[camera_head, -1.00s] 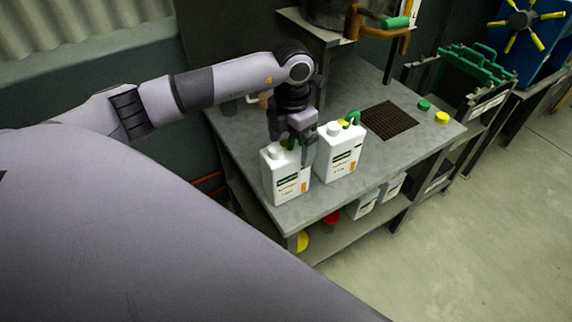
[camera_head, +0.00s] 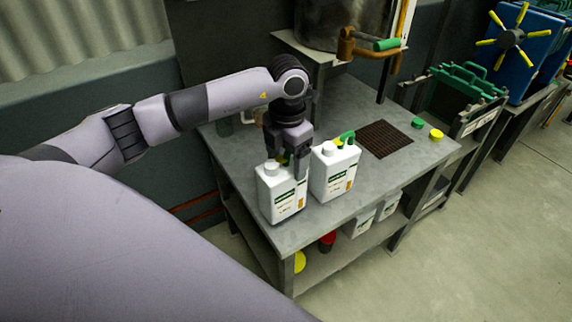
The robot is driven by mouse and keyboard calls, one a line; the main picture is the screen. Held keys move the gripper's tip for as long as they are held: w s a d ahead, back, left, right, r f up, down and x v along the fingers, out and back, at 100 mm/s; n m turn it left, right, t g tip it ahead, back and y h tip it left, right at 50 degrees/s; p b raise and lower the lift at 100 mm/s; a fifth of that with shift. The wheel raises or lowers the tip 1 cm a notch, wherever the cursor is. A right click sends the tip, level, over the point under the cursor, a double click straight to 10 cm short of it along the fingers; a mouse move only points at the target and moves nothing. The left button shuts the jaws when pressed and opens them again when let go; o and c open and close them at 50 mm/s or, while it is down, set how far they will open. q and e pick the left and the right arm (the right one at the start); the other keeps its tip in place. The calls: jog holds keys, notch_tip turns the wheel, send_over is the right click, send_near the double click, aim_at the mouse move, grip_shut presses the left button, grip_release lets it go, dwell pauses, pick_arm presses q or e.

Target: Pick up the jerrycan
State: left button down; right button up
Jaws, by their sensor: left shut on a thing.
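A white jerrycan (camera_head: 281,197) with a green and white label stands upright at the near left part of the grey metal table. My left gripper (camera_head: 288,160) comes down over its top and is shut on its handle, which the fingers mostly hide. I cannot tell whether its base is clear of the tabletop. A second white jerrycan (camera_head: 333,174) with a green handle stands upright on the table just to the right, close beside the gripper. My right gripper is not in view.
The grey table (camera_head: 375,186) has a dark grate (camera_head: 384,139) and green and yellow caps (camera_head: 436,134) at its right. More white containers (camera_head: 360,224) sit on the lower shelf. A large metal vessel (camera_head: 345,22) stands behind. Floor is clear at right.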

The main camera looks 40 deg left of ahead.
pick_arm(q)
notch_tip(320, 180, up, 12)
jog(key=shift+w+f+b, duration=0.1)
jog(key=shift+f+b, duration=0.15)
jog(key=shift+b, duration=0.05)
notch_tip(320, 180, up, 7)
jog(key=p, duration=0.2)
jog(key=shift+m, duration=0.4)
jog(key=f+b, duration=0.1)
jog(key=f, duration=0.3)
jog(key=f+b, duration=0.1)
jog(key=f, duration=0.3)
jog(key=shift+s+f+b, duration=0.2)
jog(key=shift+f+b, duration=0.1)
jog(key=shift+b, duration=0.05)
notch_tip(320, 180, down, 6)
jog(key=shift+f, duration=0.1)
notch_tip(320, 180, down, 5)
jog(key=shift+r+p, duration=0.1)
jog(key=shift+p, duration=0.25)
